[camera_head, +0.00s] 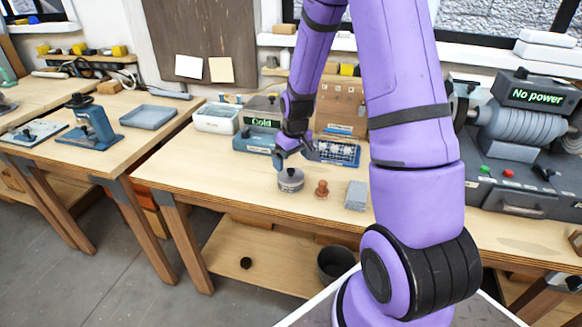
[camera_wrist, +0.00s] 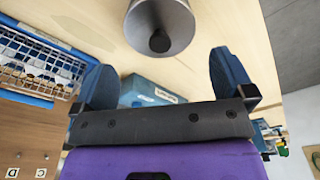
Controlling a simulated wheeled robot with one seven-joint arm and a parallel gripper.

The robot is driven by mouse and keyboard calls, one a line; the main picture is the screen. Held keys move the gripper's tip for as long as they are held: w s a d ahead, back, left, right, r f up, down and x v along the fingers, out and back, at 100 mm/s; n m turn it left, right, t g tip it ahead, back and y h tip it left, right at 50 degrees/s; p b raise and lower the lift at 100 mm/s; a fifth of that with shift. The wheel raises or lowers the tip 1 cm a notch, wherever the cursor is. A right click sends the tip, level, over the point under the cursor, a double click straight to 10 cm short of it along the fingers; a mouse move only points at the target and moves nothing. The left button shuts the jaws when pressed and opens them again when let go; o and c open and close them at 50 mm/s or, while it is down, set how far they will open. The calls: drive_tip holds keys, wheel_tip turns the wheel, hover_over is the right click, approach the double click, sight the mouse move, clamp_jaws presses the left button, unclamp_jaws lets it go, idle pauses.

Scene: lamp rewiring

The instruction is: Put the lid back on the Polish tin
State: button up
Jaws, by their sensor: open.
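A round grey metal tin (camera_head: 291,181) stands near the front edge of the middle bench, with a dark knob on top. In the wrist view a grey metal cylinder (camera_wrist: 177,17) with a dark round knob (camera_wrist: 159,41) shows at the top, beyond the fingertips. I take it for the tin with a lid on it; I cannot tell how the lid sits. My gripper (camera_head: 295,156) is just above and behind the tin. In the wrist view my gripper (camera_wrist: 162,68) has its two blue fingers wide apart, with nothing between them.
A wooden-handled stamp (camera_head: 321,189) and a grey block (camera_head: 356,195) stand right of the tin. Behind are a blue box (camera_head: 255,140) and a wire rack (camera_head: 338,152). The bench left of the tin is bare.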

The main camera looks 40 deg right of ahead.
wheel_tip(320, 180, up, 8)
wheel_tip(320, 180, up, 16)
drive_tip(key=t, duration=0.2)
hover_over(294, 177)
drive_tip(key=s+a, duration=0.8)
drive_tip(key=s, duration=0.2)
drive_tip(key=s+a+r+t, duration=0.1)
drive_tip(key=s+a+r, duration=0.1)
drive_tip(key=s, duration=0.5)
drive_tip(key=s+a+r, duration=0.3)
drive_tip(key=s+r, duration=0.2)
drive_tip(key=s, duration=0.3)
drive_tip(key=shift+a+m+t, duration=0.15)
drive_tip(key=shift+m+t, duration=0.25)
